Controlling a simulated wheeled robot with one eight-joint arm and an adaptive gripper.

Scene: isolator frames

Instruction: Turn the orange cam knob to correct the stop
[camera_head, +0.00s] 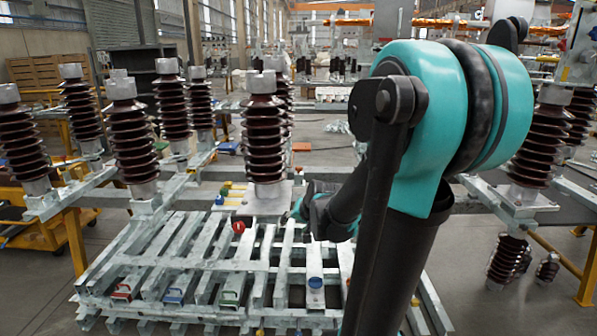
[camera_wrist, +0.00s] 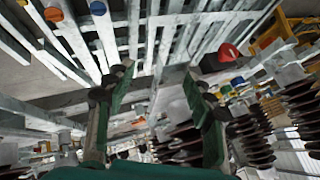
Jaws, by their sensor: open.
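An orange round knob (camera_wrist: 53,14) shows at the top left of the wrist view, on a grey metal beam. I cannot make it out surely in the head view, where my arm covers part of the rack. My gripper (camera_wrist: 158,76) is open and empty, its two green-padded fingers apart. In the head view my gripper (camera_head: 297,208) is partly seen above the back of the slatted metal rack (camera_head: 190,262), beside a brown insulator. The orange knob lies well outside the fingers, apart from them.
A blue knob (camera_head: 315,283) stands on the rack, and a red knob (camera_head: 238,227) sits farther back. Small red, blue and green handled blocks line the rack's front. Tall ribbed brown insulators (camera_head: 264,140) stand behind and at both sides. Grey floor is clear at front right.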

